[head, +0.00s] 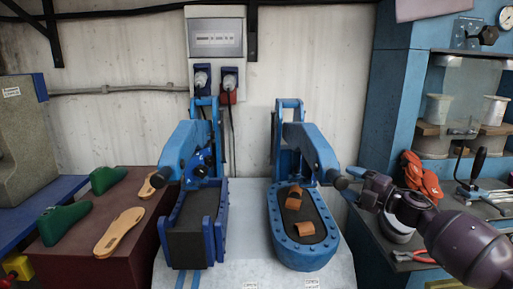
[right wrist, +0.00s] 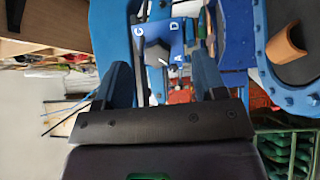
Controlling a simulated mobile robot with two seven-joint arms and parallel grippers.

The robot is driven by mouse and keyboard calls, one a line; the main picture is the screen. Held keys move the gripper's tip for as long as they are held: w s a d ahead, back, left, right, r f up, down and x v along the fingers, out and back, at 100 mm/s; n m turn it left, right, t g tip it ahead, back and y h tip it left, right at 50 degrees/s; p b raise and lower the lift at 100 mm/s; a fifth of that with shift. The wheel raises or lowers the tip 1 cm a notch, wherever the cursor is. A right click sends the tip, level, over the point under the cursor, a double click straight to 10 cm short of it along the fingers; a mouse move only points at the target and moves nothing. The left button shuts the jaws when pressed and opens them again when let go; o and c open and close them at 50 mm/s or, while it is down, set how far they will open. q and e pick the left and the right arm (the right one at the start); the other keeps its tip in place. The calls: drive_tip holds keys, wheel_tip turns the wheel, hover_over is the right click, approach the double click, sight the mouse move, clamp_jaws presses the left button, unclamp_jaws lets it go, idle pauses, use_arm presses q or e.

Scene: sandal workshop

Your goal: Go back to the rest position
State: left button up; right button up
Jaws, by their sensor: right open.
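My right arm comes in from the lower right in the head view. Its gripper (head: 354,184) is beside the dark handle end of the right blue press (head: 309,146); I cannot tell whether they touch. In the right wrist view my right gripper (right wrist: 165,78) has its two dark fingers apart, with nothing held between them. Blue machine parts show beyond the fingers. My left gripper is in neither view.
The left blue press (head: 186,141) stands beside the right one, whose oval bed (head: 305,258) carries brown straps (head: 297,198). Green lasts (head: 64,222) and tan soles (head: 119,231) lie at left. Red-handled pliers (head: 413,257) and an orange-red object (head: 421,178) lie near my right arm.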

drive_tip(key=s+a+f+m+t+h+p, duration=0.1)
drive_tip(key=s+a+f+m+t+h, duration=0.1)
drive_tip(key=s+f+m+h, duration=0.35)
drive_tip(key=s+a+f+m+t+h+p, duration=0.1)
drive_tip(key=s+a+f+m+t+h, duration=0.15)
drive_tip(key=s+f+m, duration=0.65)
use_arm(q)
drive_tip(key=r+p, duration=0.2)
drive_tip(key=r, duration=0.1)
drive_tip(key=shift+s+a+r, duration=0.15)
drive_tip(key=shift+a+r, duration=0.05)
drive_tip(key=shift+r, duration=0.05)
use_arm(e)
drive_tip(key=s+d+f+m+g+h, duration=0.1)
drive_tip(key=s+f, duration=0.4)
drive_tip(key=s, duration=0.6)
drive_tip(key=s+d+f+m+g+h, duration=0.2)
drive_tip(key=s+f+m, duration=0.3)
drive_tip(key=s, duration=0.7)
drive_tip(key=s+d+f+m+g+h, duration=0.2)
drive_tip(key=s+f+m, duration=0.3)
drive_tip(key=s, duration=0.6)
drive_tip(key=shift+s+d+g, duration=0.15)
drive_tip(key=shift+d+g, duration=0.25)
drive_tip(key=shift+g, duration=0.45)
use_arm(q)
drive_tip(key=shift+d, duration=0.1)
